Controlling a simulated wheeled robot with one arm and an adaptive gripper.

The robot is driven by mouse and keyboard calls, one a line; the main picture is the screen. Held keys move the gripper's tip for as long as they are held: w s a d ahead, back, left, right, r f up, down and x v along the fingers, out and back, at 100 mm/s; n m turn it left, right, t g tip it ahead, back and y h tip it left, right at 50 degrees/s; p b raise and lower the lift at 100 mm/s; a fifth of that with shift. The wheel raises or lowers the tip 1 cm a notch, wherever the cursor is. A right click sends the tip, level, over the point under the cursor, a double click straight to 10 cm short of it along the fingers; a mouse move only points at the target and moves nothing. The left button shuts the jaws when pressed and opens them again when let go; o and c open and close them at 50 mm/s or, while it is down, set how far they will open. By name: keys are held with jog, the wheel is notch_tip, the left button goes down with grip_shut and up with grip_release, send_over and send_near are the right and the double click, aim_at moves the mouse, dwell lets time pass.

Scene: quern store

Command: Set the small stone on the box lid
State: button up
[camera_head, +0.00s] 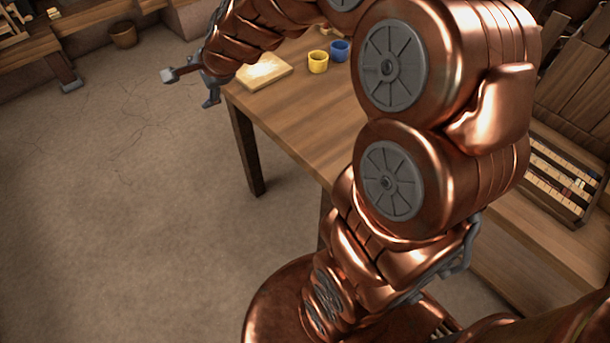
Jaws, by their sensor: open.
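My gripper (188,89) is open, with its fingers apart over the floor, just beyond the left end of the wooden table (290,110). I see nothing between its fingers. A pale, flat, block-like thing (265,72) lies on the table close to the right of my gripper. It may be the box lid, but I cannot tell for sure. I cannot make out the small stone. My arm covers much of the table's right part.
A yellow cup (318,62) and a blue cup (340,50) stand on the table, right of the pale block. A basket (123,35) stands on the floor at the back left. A tray with small pieces (560,175) is at the right. The floor at the left is clear.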

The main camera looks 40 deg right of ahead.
jog(key=s+a+f+n+g, duration=0.1)
jog(key=s+a+n+g, duration=0.15)
jog(key=s, duration=0.35)
jog(key=s+a+f+n+g, duration=0.1)
jog(key=s+a+n, duration=0.2)
jog(key=s+n, duration=0.15)
jog(key=s+d+f+n+g+h, duration=0.1)
jog(key=s+n+g, duration=0.3)
jog(key=s, duration=0.9)
jog(key=s+d+f+n+g+h, duration=0.1)
jog(key=s+n, duration=0.5)
jog(key=s, duration=0.8)
jog(key=d+f+g, duration=0.1)
jog(key=d+g, duration=0.1)
jog(key=shift+s+n+g, duration=0.3)
jog(key=shift+n+g, duration=0.05)
jog(key=shift+n, duration=0.05)
jog(key=shift+d+f, duration=0.1)
jog(key=shift+c, duration=0.5)
